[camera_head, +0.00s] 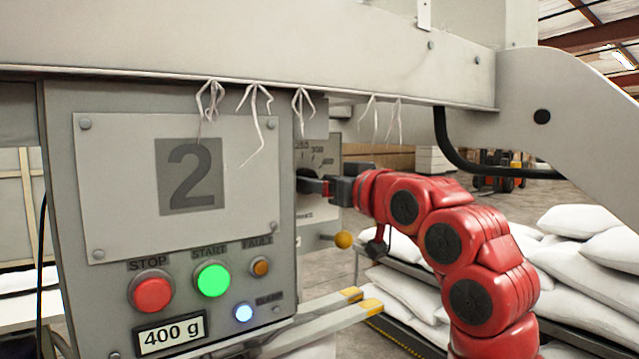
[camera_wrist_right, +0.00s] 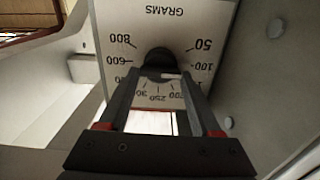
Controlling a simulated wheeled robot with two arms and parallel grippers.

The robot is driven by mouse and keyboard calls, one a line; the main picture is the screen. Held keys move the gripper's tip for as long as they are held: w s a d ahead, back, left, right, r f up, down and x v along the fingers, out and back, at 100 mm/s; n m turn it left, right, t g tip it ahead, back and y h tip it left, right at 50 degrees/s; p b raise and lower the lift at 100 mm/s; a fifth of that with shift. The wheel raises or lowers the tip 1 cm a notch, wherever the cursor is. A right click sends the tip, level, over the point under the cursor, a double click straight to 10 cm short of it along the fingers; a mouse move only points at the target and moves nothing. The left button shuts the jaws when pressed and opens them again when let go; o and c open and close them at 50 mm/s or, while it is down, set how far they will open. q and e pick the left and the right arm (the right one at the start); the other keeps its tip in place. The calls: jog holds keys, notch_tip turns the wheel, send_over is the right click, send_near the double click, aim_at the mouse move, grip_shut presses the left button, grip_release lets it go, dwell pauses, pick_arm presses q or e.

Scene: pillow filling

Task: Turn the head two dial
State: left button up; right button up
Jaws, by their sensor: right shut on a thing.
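The head two panel (camera_head: 150,225) carries a large "2" plate (camera_head: 125,180) and a display (camera_head: 170,334) reading 400 g. The dial plate (camera_head: 325,158) is on the side facing right, partly hidden by the panel and my gripper. In the right wrist view the dial plate (camera_wrist_right: 215,22) shows upside down, marked GRAMS with numbers from 50 to 800. The dark dial knob (camera_wrist_right: 158,58) is at its centre. My right gripper (camera_head: 310,185) is shut on the knob, with its fingertips (camera_wrist_right: 160,76) at either side. My left gripper is not in view.
A red STOP button (camera_head: 152,292), a lit green START button (camera_head: 212,279) and a yellow-knobbed lever (camera_head: 343,240) are near the arm. Yellow-tipped bars (camera_head: 340,310) jut out below. White sacks (camera_head: 585,255) lie stacked at right. A beam (camera_head: 250,60) runs overhead.

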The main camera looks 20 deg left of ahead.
jog(key=shift+w+d+f+m+b, duration=0.1)
jog(key=shift+m+b, duration=1.35)
jog(key=shift+m, duration=1.4)
jog(key=shift+w+f+m+b, duration=0.1)
jog(key=shift+m+b, duration=1.3)
jog(key=shift+m, duration=1.45)
jog(key=o, duration=1.4)
jog(key=shift+s+d, duration=0.1)
